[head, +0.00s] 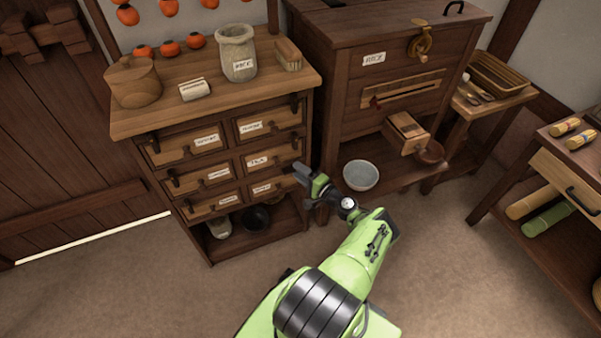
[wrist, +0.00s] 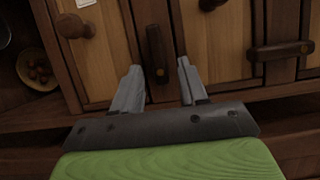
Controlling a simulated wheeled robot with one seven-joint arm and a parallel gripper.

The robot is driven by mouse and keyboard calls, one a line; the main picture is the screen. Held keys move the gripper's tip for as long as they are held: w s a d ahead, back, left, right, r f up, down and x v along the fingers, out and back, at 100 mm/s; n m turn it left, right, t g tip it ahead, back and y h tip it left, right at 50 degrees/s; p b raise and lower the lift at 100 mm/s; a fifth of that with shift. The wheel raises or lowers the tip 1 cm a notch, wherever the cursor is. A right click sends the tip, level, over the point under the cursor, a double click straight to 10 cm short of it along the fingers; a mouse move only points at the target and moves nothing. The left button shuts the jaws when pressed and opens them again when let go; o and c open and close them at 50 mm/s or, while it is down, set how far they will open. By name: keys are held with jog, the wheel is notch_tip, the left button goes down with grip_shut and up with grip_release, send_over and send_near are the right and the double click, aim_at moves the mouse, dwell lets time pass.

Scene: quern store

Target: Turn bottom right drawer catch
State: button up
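The drawer chest (head: 118,130) stands at left with three rows of two labelled drawers. The bottom right drawer (head: 258,191) shows in the head view, its right end beside my gripper (head: 305,176), which hides its catch there. In the wrist view, turned sideways, a dark wooden catch (wrist: 156,45) lies along the strip between two drawer fronts, crosswise to the neighbouring catch (wrist: 280,51). My gripper (wrist: 160,85) is open, one finger on each side of this catch's pivot end, with gaps visible. The bottom right drawer front (wrist: 103,55) with its knob looks closed.
A jar (head: 237,55), a lidded wooden pot (head: 133,85) and a brush (head: 288,55) stand on the chest. A wooden cabinet (head: 340,85) stands close on the right, with a pale bowl (head: 360,175) low down. Floor in front is clear.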

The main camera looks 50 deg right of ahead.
jog(key=s+a+p, duration=0.1)
jog(key=s+a, duration=0.1)
jog(key=s, duration=1.3)
jog(key=shift+s+a+p, duration=0.15)
jog(key=shift+s+p, duration=0.15)
jog(key=shift+p, duration=0.05)
